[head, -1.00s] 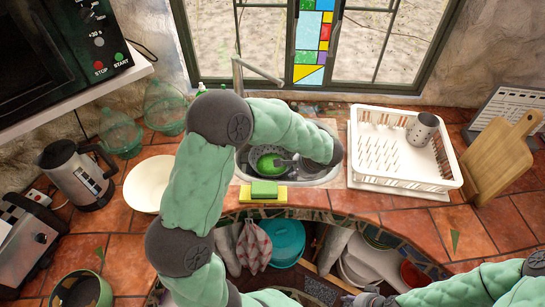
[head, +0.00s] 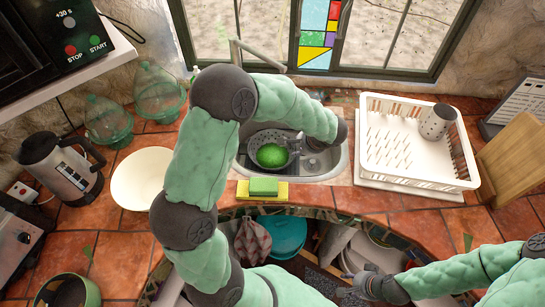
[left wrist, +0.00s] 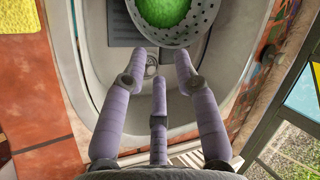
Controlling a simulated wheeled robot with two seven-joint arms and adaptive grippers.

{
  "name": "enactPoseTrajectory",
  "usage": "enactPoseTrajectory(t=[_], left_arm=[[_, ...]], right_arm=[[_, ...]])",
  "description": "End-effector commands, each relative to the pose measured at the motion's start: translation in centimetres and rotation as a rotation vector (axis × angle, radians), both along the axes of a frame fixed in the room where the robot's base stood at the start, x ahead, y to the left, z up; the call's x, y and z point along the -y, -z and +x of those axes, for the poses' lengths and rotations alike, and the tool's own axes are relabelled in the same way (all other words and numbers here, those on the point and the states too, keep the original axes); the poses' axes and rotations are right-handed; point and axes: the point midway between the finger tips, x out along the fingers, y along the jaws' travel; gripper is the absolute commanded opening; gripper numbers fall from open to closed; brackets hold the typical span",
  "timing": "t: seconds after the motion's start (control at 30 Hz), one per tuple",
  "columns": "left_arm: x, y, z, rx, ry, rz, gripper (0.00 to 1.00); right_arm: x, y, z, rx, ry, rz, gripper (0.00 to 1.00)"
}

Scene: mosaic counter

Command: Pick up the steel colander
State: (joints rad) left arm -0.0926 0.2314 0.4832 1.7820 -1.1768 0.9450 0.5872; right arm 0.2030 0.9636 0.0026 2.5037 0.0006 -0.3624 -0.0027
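The steel colander (head: 258,137) is a grey bowl with holes, sitting in the sink with a round green thing (head: 271,155) inside it. In the left wrist view the colander rim (left wrist: 202,30) shows at the top, with the green thing (left wrist: 163,8) in it. My left gripper (head: 296,148) is at the colander's right side in the head view, partly hidden by my wrist. In the left wrist view its fingers (left wrist: 159,60) are spread, with nothing between them, just short of the rim. My right gripper (head: 358,288) is low at the right, away from the colander; its finger opening is unclear.
The sink (head: 328,172) surrounds the colander. A sponge (head: 263,187) lies at its front edge. A white dish rack (head: 420,177) with a perforated grey cup (head: 436,122) stands right.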

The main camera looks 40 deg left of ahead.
Motion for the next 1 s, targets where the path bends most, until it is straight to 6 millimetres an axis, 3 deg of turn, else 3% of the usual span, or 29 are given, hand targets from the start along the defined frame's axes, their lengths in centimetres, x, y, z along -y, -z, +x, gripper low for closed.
enactPoseTrajectory(t=[0.03,0.4,0.67,1.0], left_arm=[[0.0,1.2,0.0,0.000,0.000,0.000,0.30],[0.0,6.3,0.0,0.000,0.000,0.000,0.30],[-0.3,7.6,0.1,-0.001,0.000,0.000,0.30],[-2.4,11.6,0.9,-0.001,-0.002,0.000,0.30]], right_arm=[[0.0,1.2,0.0,0.000,-0.001,0.000,0.40],[0.0,6.3,0.0,0.000,0.000,0.000,0.40],[0.0,7.3,0.0,0.001,0.000,0.000,0.40],[0.0,8.4,0.0,0.001,0.000,0.000,0.40]])
